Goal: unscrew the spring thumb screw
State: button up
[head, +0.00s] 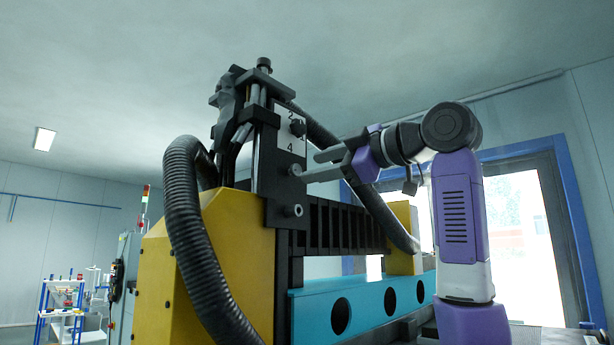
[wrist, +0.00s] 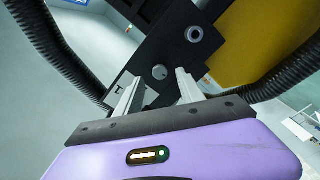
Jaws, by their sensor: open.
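A small round grey screw head (head: 295,169), which looks like the spring thumb screw, sits on the dark upright plate (head: 268,172) of the machine, below the white label marked 4. In the wrist view the screw head (wrist: 159,72) lies between the two finger lines, a little beyond the tips. My gripper (head: 311,166) is open and empty, reaching in from the right with its fingers toward the plate. In the wrist view my gripper (wrist: 157,80) has a clear gap between its pale fingers. Whether the tips touch the plate I cannot tell.
A round metal boss with a dark hole (head: 293,211) sticks out below the screw; it also shows in the wrist view (wrist: 194,34). A thick black corrugated hose (head: 190,225) hangs left, and another hose passes behind my gripper.

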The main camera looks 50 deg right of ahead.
jog(key=shift+s+b, duration=0.3)
jog(key=shift+s, duration=1.25)
